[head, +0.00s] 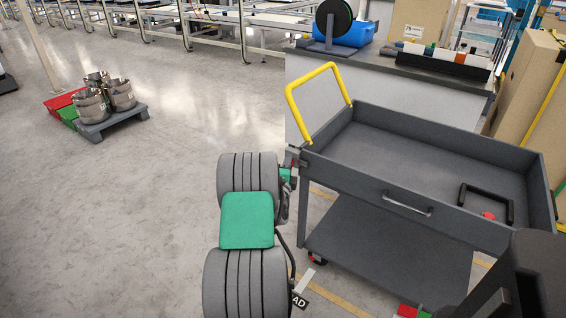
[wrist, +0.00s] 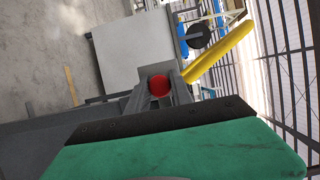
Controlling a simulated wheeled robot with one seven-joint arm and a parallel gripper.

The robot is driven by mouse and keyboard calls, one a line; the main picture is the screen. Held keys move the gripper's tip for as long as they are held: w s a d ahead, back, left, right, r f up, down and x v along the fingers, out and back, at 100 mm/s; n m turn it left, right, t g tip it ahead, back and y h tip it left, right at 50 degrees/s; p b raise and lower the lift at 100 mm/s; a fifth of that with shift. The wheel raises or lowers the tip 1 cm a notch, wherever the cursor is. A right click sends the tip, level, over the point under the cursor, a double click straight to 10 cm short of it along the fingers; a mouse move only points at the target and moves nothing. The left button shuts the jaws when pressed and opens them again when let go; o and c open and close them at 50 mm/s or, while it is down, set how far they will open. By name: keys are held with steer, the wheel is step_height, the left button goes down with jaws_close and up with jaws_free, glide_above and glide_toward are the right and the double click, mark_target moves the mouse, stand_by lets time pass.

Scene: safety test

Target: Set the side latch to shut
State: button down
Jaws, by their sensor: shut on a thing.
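The side latch shows in the wrist view as a round red knob (wrist: 160,86) on the corner of a grey cart (head: 430,205), below the yellow push bar (wrist: 218,54). My gripper (wrist: 161,93) has its two grey fingers around the knob, one on each side, and is shut on it. In the head view my gripper (head: 292,172) is at the cart's near left corner, with my green and grey arm to its left. There the latch is mostly hidden by the gripper, and its exact setting cannot be told.
A black U-shaped bar (head: 487,197) with a red part is at the cart's right front. A silver handle (head: 407,203) is on the front wall. A workbench (head: 395,72) stands behind. Floor to the left is clear up to a pallet (head: 112,122) with metal pots.

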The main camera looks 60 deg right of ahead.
steer(key=shift+s+f, duration=0.1)
steer(key=shift+s, duration=0.1)
steer(key=c, duration=1.1)
jaws_free()
steer(key=shift+s, duration=0.1)
steer(key=shift+c, duration=0.2)
steer(key=b+v, duration=0.1)
steer(key=v, duration=0.7)
steer(key=shift+b, duration=0.35)
steer(key=shift+d, duration=0.1)
